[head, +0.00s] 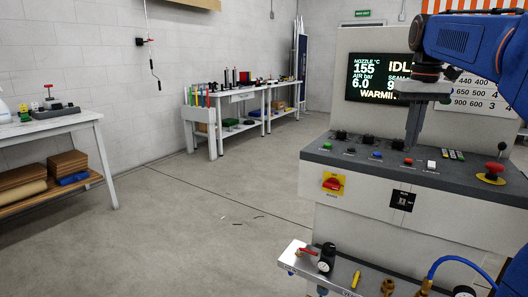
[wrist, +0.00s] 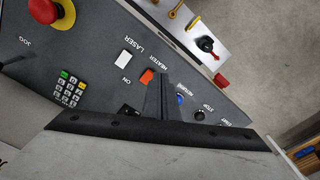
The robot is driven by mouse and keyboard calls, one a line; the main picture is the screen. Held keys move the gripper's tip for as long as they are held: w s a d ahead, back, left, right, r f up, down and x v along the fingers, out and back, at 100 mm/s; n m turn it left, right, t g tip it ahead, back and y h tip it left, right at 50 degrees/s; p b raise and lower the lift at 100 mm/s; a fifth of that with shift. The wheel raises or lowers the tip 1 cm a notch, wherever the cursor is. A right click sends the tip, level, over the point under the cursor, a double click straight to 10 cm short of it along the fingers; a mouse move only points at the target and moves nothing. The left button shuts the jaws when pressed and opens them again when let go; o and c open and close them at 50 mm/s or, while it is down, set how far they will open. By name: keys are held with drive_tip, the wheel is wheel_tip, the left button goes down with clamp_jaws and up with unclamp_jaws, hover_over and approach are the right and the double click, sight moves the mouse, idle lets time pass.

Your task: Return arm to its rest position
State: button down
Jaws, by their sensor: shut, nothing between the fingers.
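My blue arm reaches in from the right in the head view, with my gripper (head: 411,143) pointing down over the control console (head: 330,158). Its fingers are together and hold nothing. In the wrist view the closed fingers (wrist: 166,80) show over the panel, beside an orange-red button (wrist: 147,76) and near a blue button (wrist: 180,99). A white switch (wrist: 123,57) lies to the left. I cannot tell whether the fingertips touch the panel. The screen (head: 375,78) behind my gripper reads nozzle 155, air 6.0, and partly hidden words beginning "IDL" and "WARMI".
A red emergency knob (head: 490,173) stands at the console's right. A lower shelf (head: 310,266) with a gauge and valves juts out in front. A workbench (head: 90,122) stands at the left and another (head: 240,95) at the back. The floor between is open.

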drive_tip(key=s+a+f+t, duration=0.1)
drive_tip(key=s+a+f, duration=0.3)
drive_tip(key=s+f, duration=0.5)
drive_tip(key=s+a+f+t, duration=0.1)
drive_tip(key=s+a+f, duration=0.3)
drive_tip(key=s+f, duration=0.4)
drive_tip(key=s+a+f+t, duration=0.2)
drive_tip(key=s+a+f, duration=0.2)
drive_tip(key=s+f, duration=0.5)
wheel_tip(320, 180, down, 2)
drive_tip(key=shift+s+a+f+n, duration=0.2)
drive_tip(key=shift+s+a+n, duration=0.1)
drive_tip(key=shift+s, duration=0.05)
